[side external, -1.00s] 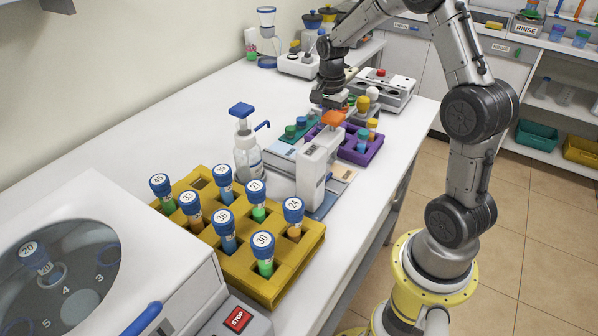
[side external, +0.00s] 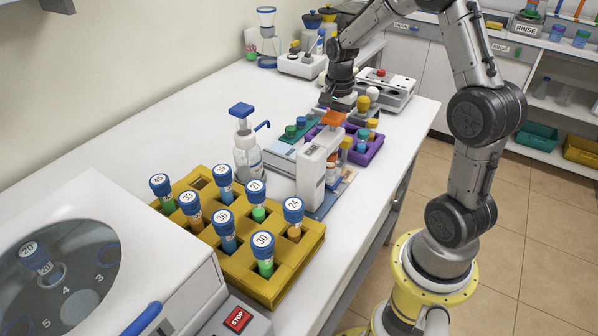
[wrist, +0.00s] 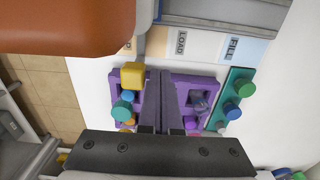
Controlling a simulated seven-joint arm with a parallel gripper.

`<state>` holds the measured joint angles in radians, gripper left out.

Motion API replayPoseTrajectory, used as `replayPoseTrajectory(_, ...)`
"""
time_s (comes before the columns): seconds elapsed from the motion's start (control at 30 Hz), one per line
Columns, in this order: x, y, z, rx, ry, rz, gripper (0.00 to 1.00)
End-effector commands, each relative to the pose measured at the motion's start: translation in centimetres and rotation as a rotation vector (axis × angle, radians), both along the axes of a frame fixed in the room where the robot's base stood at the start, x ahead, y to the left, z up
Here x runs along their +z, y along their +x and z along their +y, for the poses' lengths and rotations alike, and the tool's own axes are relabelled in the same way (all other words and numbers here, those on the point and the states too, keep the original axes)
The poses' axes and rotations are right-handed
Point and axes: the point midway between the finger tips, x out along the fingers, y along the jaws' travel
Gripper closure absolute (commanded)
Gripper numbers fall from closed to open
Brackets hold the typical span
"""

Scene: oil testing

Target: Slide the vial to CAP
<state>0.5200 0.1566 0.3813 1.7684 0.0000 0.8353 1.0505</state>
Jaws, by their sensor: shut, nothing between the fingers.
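My gripper (side external: 340,103) is shut and empty, just behind the orange top (side external: 333,118) of the white press station (side external: 317,165). In the wrist view the shut fingers (wrist: 160,78) point over the purple rack (wrist: 190,82). The FILL label (wrist: 232,48) and LOAD label (wrist: 181,43) lie on the track beyond the fingertips. A third panel (wrist: 128,46) is mostly covered by the large orange part (wrist: 75,25). A small vial-like shape (side external: 333,169) shows beside the press. It is partly hidden, so I cannot tell its exact station.
The purple rack holds small capped pieces, one with a yellow cap (wrist: 132,75). A teal rack (wrist: 234,92) stands beside it. A pump bottle (side external: 248,155) and a yellow rack (side external: 285,262) of numbered blue-capped tubes stand nearer the camera.

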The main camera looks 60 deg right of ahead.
Motion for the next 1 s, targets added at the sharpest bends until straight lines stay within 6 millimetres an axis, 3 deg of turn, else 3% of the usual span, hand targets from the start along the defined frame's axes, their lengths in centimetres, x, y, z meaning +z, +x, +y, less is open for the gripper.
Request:
replayPoseTrajectory(0.27,0.7,0.3,0.0,0.000,0.000,-0.001,1.00)
replayPoseTrajectory(1.0,6.1,0.3,0.0,0.000,-0.001,-0.002,1.00)
